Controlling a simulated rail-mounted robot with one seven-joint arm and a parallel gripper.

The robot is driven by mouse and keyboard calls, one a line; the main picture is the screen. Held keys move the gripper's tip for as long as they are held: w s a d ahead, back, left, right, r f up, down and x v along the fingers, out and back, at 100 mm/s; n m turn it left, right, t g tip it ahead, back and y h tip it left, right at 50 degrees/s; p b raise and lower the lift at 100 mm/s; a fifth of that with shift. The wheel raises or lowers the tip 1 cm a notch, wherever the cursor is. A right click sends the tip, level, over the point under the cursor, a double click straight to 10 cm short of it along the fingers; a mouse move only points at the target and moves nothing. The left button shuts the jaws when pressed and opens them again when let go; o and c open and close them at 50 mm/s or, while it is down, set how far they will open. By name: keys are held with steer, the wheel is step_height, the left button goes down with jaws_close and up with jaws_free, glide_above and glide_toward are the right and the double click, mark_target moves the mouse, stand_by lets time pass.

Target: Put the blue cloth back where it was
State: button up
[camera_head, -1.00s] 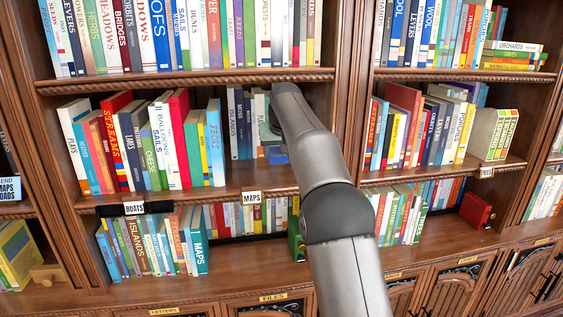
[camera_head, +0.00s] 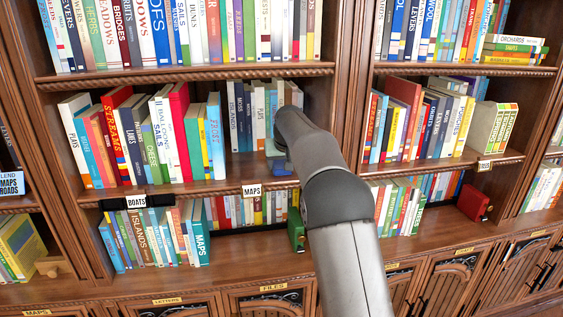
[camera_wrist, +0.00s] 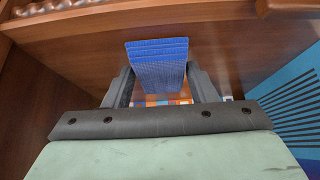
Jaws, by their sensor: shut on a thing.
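The blue cloth (camera_wrist: 158,65) is a folded, layered bundle between the two dark fingers of my gripper (camera_wrist: 160,82) in the wrist view. The fingers are shut on its sides. In the head view, my gripper (camera_head: 273,150) is in the middle shelf bay above the MAPS label, right of the upright books, and the arm partly hides it. The cloth (camera_head: 281,168) shows there as a small blue patch below the gripper, near the shelf's front. I cannot tell whether it touches the shelf.
Upright books (camera_head: 240,115) stand close left of my gripper. A wooden divider (camera_head: 346,75) stands to the right. The MAPS label (camera_head: 252,191) is on the shelf edge below. A green box-like object (camera_head: 296,230) and a red one (camera_head: 474,203) stand lower down.

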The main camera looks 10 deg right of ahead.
steer(key=shift+f, duration=0.2)
steer(key=o, duration=1.1)
steer(key=shift+r, duration=0.1)
steer(key=shift+r, duration=0.15)
steer(key=b+v, duration=0.2)
steer(key=v, duration=1)
steer(key=shift+b, duration=0.3)
